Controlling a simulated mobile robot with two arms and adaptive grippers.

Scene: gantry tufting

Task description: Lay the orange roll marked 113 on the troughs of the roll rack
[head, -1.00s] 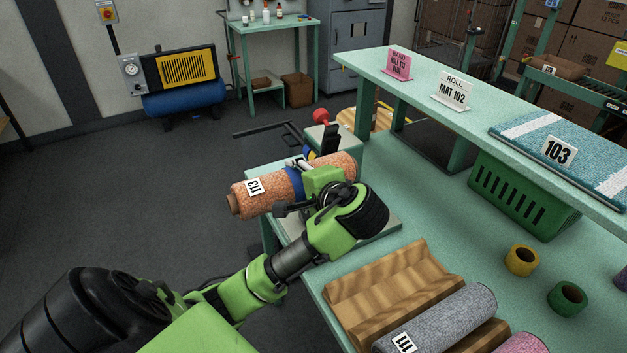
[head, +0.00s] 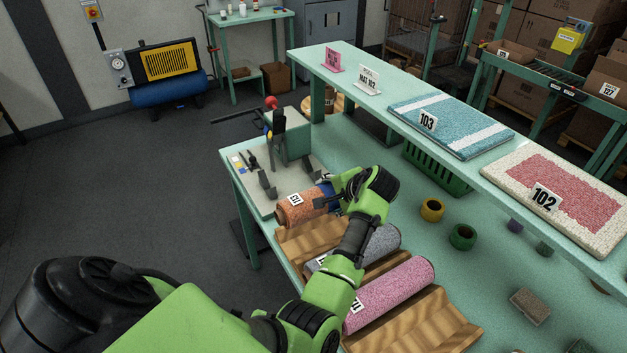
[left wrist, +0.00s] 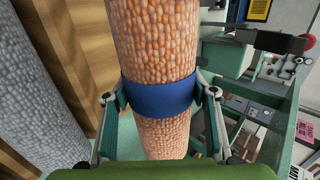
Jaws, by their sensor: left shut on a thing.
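The orange roll marked 113 (head: 297,208) is at the far end of the roll rack (head: 440,325), by a tool board. My left gripper (left wrist: 161,97) is shut on the roll at its blue band (left wrist: 160,95), one finger on each side. In the head view the gripper and arm hide the roll's right end. Whether the roll touches the rack cannot be told. The rack has wavy wooden troughs. A grey roll (head: 381,244) and a pink roll marked 112 (head: 398,288) lie in it, partly behind my arm. My right gripper is not in view.
A grey plate with upright tools (head: 250,190) and a green block (head: 292,135) stand beyond the rack. Yellow tape (head: 432,210) and green tape (head: 462,237) lie right of it. A raised shelf holds mats 103 (head: 450,120) and 102 (head: 560,195).

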